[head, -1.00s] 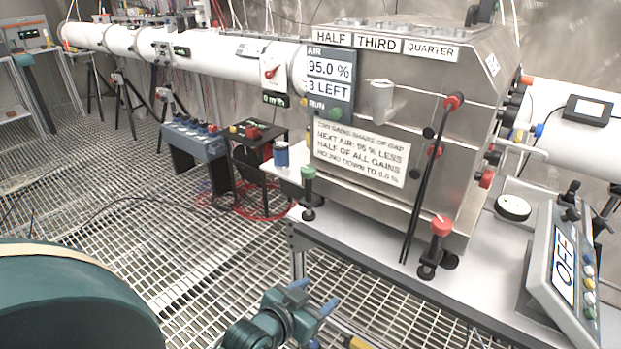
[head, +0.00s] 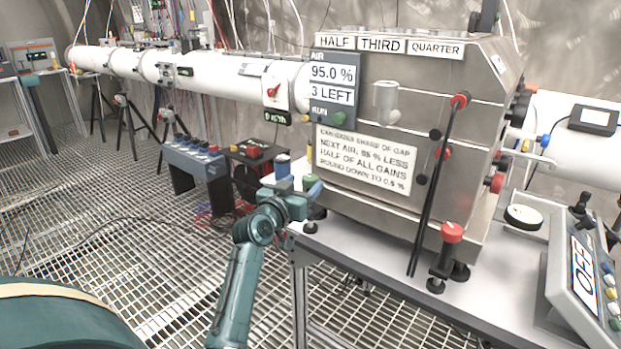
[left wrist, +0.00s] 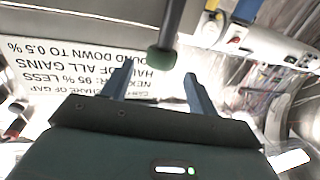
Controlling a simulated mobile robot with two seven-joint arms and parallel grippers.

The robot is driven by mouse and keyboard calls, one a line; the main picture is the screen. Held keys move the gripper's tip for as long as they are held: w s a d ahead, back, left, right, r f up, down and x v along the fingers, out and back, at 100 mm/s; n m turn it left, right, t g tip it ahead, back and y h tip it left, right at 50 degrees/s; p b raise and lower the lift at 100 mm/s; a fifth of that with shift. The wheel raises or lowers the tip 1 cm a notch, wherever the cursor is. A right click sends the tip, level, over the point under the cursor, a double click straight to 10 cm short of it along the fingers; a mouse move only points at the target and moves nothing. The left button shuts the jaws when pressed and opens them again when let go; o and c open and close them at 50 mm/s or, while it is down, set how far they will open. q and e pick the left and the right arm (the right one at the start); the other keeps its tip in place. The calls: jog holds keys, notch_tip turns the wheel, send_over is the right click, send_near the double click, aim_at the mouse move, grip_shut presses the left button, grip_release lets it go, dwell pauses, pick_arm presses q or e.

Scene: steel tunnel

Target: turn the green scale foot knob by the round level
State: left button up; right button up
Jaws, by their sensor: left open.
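The green scale foot knob (head: 310,180) sits at the near left corner of the steel box, partly hidden by my left gripper (head: 305,194). In the left wrist view the green knob (left wrist: 161,60), at the end of a dark rod, lies between and slightly beyond the tips of the open left gripper (left wrist: 157,72). No contact can be made out. A round white disc with a dark rim (head: 523,217), possibly the round level, lies on the bench right of the box. My right gripper is not in view.
The steel box (head: 400,205) stands on a grey bench (head: 375,240), with a red foot knob (head: 452,232) at its front corner. A blue cylinder (head: 283,166) stands close behind my left gripper. A panel reading OFF (head: 583,275) is at right. Open grating lies left of the bench.

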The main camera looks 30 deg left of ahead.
aim_at(307, 181)
pick_arm(q)
jog(key=w, duration=0.4)
jog(key=shift+w+a, duration=0.3)
jog(key=shift+w, duration=0.1)
jog(key=shift+c, duration=0.5)
